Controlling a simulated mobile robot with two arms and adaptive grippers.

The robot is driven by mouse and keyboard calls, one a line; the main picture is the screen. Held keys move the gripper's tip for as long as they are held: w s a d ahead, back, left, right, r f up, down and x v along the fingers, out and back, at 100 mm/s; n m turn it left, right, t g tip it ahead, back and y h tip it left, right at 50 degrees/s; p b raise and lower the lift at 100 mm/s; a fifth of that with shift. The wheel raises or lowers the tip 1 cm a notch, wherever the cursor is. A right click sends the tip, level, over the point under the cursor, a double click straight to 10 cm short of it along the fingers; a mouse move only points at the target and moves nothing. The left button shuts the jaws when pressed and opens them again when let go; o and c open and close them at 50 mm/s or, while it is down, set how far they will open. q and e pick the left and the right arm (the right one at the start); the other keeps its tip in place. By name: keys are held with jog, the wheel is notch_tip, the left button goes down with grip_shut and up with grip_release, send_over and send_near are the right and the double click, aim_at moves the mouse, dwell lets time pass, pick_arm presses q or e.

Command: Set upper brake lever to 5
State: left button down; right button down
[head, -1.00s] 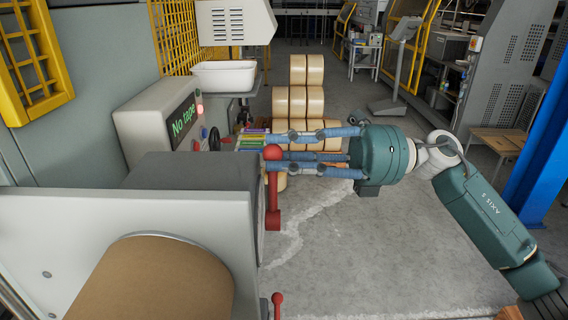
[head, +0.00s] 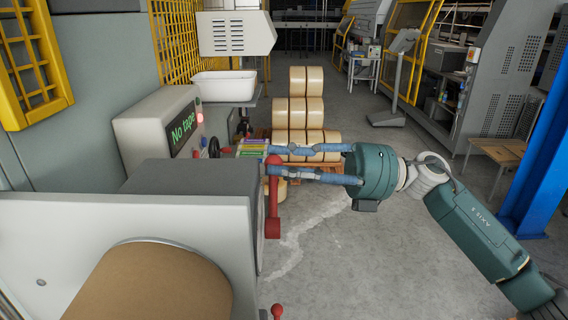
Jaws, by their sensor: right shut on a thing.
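The upper brake lever is a red bar (head: 273,200) with a round knob at its top and a thicker red hub below. It stands nearly upright on the right side of a grey box on the machine. My right gripper (head: 272,159), with blue fingers on a teal body, reaches in from the right. Its fingers are shut on the lever at the knob end, and the lower finger passes partly behind it. No scale or number beside the lever is visible. My left gripper is out of view.
Another red knob (head: 277,311) shows at the bottom edge, below the lever. A brown tape roll (head: 150,285) is in the front left. A display (head: 183,130) reads "No tape". Stacked tape rolls (head: 300,115) stand behind the gripper.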

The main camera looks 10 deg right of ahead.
jog(key=shift+w+d+r, duration=0.1)
jog(key=shift+w+r, duration=0.05)
jog(key=shift+r, duration=0.05)
jog(key=c, duration=1.5)
grip_release()
jog(key=shift+o, duration=0.2)
jog(key=shift+f, duration=0.15)
jog(key=s+d+f, duration=0.1)
jog(key=d, duration=1.1)
jog(key=shift+f, duration=0.35)
jog(key=shift+s+a, duration=0.1)
